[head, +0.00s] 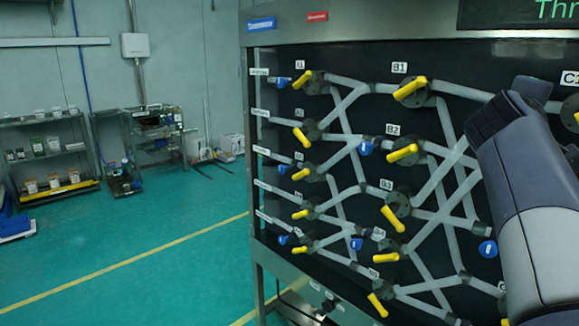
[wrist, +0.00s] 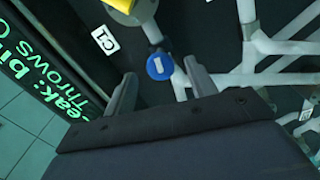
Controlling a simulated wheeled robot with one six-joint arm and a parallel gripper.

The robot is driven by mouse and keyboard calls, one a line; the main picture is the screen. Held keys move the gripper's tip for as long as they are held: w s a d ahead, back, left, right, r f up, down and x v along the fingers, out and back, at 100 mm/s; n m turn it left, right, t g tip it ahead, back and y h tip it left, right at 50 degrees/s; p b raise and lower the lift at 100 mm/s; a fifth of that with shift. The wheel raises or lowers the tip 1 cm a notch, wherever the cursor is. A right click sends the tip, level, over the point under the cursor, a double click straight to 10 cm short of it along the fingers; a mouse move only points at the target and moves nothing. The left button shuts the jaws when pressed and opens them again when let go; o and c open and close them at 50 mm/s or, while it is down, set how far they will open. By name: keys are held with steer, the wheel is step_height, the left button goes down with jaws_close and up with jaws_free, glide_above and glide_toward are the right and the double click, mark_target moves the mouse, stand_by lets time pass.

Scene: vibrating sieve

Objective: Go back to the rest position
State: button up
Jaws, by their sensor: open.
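My gripper (wrist: 160,95) shows in the wrist view with its two fingers apart and nothing between them. A round blue knob (wrist: 160,66) appears beyond the gap between the fingers; I cannot tell how far away it is. A yellow handle (wrist: 122,6) by the C1 label (wrist: 105,39) is cut off at the top edge. In the head view my arm covers the right side of the panel (head: 375,140), and my gripper is not visible there. The panel carries grey pipes and several yellow handles, such as the one by B1 (head: 410,88).
A screen with green text (wrist: 40,60) lies along the left of the wrist view. In the head view, shelves with small boxes (head: 50,160) and a metal rack (head: 150,140) stand at the far left. The green floor (head: 120,250) left of the panel is clear.

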steer(key=shift+x, duration=1)
steer(key=shift+s+a, duration=0.1)
steer(key=b+v, duration=0.2)
steer(key=v, duration=0.8)
steer(key=w+d+n+p, duration=0.6)
steer(key=d+n+p, duration=0.1)
steer(key=n+p, duration=1.3)
steer(key=shift+w+d+r, duration=0.25)
steer(key=shift+w, duration=0.15)
